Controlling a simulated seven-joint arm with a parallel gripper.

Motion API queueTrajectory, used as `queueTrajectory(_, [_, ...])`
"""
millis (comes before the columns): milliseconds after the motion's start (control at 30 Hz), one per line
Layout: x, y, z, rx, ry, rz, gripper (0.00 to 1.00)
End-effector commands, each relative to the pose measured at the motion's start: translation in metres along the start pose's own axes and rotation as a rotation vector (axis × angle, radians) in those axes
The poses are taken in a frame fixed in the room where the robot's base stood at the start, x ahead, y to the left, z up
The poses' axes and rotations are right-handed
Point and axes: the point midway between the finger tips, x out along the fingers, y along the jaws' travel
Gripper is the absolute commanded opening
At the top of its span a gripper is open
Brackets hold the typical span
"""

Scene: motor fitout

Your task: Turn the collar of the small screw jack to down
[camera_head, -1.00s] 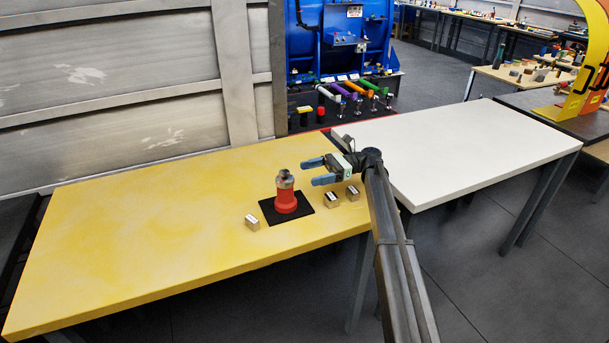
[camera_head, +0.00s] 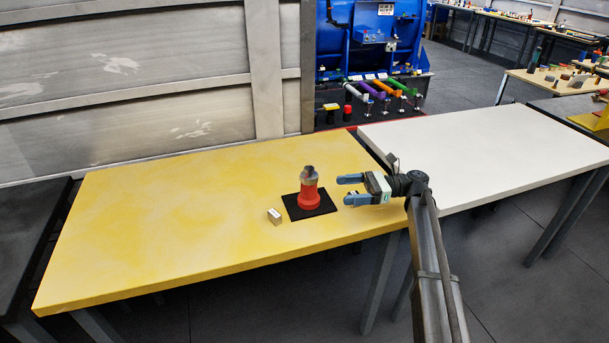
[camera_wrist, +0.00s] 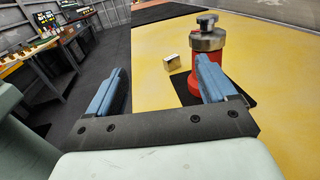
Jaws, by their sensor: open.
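The small screw jack (camera_head: 308,190) stands upright on a black mat (camera_head: 292,209) on the yellow table. Its body is red and its metal collar (camera_head: 309,176) is at the top, with a dark knob above. My gripper (camera_head: 350,189) is open and empty, to the right of the jack with its fingers pointing at it, apart from it. In the wrist view the jack's red body (camera_wrist: 193,82) and its metal collar (camera_wrist: 207,40) show beyond the right finger, which hides part of the body. The open gripper (camera_wrist: 160,85) has free space between its fingers.
A small metal block with a pale top (camera_head: 274,215) lies left of the mat on the yellow table (camera_head: 150,230). A white table (camera_head: 490,150) adjoins on the right. Much of the yellow table's left side is clear.

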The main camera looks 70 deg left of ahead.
Motion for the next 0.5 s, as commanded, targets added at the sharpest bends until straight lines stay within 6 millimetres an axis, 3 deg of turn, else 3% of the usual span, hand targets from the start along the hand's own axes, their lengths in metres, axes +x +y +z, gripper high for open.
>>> queueTrajectory(33, [0.007, 0.017, 0.000, 0.000, 0.000, -0.048, 0.84])
queueTrajectory(167, [0.014, 0.020, 0.001, -0.002, 0.000, -0.183, 0.84])
queueTrajectory(500, [0.002, -0.019, 0.001, -0.004, 0.002, -0.445, 0.84])
